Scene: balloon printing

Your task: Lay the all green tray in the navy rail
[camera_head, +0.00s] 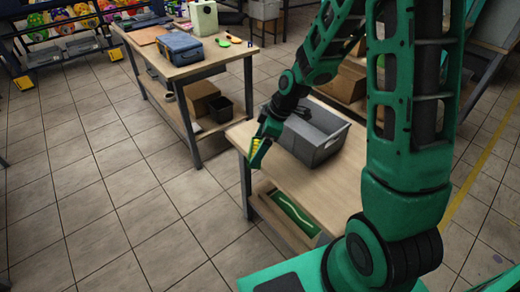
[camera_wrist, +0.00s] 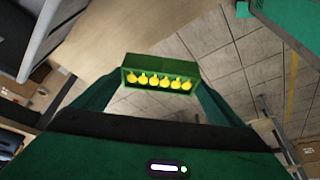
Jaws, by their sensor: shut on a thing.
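A small green tray (camera_wrist: 160,68) with a row of several yellow pieces sits between my gripper's (camera_wrist: 160,88) fingers in the wrist view. My gripper is shut on it. In the head view my gripper (camera_head: 265,138) hangs just beside the left edge of the near table, by the grey bin. The tray (camera_head: 255,158) shows there as a small green and yellow shape, held clear of the floor. I cannot pick out the navy rail with certainty in either view.
The near wooden table (camera_head: 322,188) carries an open grey bin (camera_head: 312,140); a green board (camera_head: 296,212) lies on its lower shelf. A far table (camera_head: 190,62) holds a blue case (camera_head: 181,49) and a pale green container (camera_head: 204,18). Tiled floor between the tables is clear.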

